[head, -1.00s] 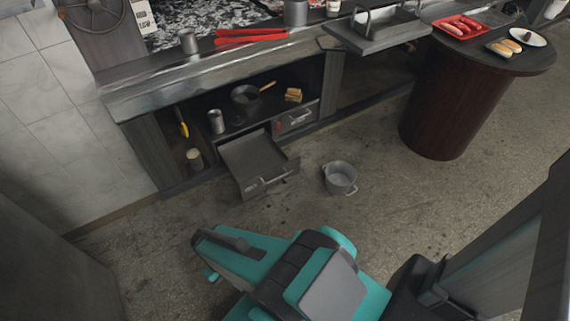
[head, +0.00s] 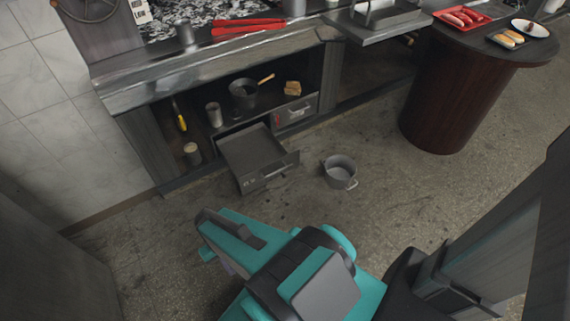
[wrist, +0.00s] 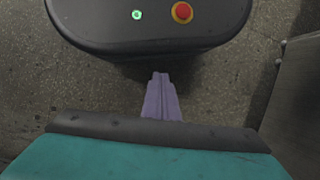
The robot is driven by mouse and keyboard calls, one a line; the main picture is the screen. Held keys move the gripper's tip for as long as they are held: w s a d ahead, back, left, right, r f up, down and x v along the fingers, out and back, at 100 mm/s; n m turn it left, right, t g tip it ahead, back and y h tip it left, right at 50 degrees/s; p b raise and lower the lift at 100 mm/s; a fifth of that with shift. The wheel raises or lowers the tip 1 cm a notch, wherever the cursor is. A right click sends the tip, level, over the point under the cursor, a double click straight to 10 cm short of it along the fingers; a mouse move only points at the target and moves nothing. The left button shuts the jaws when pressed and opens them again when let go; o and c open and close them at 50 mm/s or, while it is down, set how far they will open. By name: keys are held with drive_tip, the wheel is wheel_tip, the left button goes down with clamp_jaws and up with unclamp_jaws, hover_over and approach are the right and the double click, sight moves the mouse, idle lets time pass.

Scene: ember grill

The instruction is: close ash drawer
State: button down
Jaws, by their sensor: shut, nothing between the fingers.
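The ash drawer (head: 252,148) is a dark grey metal drawer low in the cabinet under the grill counter. It is pulled out, with its front and handle (head: 271,174) facing me. My gripper shows as shut purple fingers in the wrist view (wrist: 161,97), with nothing between them. The fingers point towards my own base, over the floor. In the head view my arm hides most of the gripper. It is in front of the drawer, well apart from it.
A grey pot (head: 339,172) stands on the floor just right of the drawer. A closed drawer (head: 296,111) is in the cabinet to the right. A round dark red table (head: 437,105) stands at the right. The floor between my arm and the drawer is clear.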

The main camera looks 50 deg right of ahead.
drive_tip(key=w+d+f+m+t+b, duration=0.1)
drive_tip(key=w+d+m+t+b, duration=0.25)
drive_tip(key=d, duration=0.45)
drive_tip(key=w+d+f+m+t+y+b, duration=0.1)
drive_tip(key=w+d+m+t+b, duration=0.1)
drive_tip(key=w+d+m+b, duration=0.4)
drive_tip(key=w+d+f+m+t+b, duration=0.1)
drive_tip(key=w+d+t+b, duration=0.2)
drive_tip(key=d, duration=0.6)
drive_tip(key=s+d+r+m+t+h+b, duration=0.1)
drive_tip(key=s+d+r+m+h+b, duration=0.1)
drive_tip(key=d, duration=0.7)
drive_tip(key=s+d+r+m+t+h+b, duration=0.1)
drive_tip(key=s+d+r+m+h+b, duration=0.1)
drive_tip(key=d, duration=0.7)
drive_tip(key=s+d+r+m+t+h+b, duration=0.1)
drive_tip(key=s+d+m+t+h+b, duration=0.1)
drive_tip(key=d, duration=0.8)
drive_tip(key=s+m+b, duration=0.1)
drive_tip(key=m+b, duration=0.1)
drive_tip(key=m, duration=0.1)
drive_tip(key=shift+s+r, duration=0.3)
drive_tip(key=shift+r, duration=0.1)
drive_tip(key=shift+b+x, duration=1.4)
drive_tip(key=shift+b, duration=2.2)
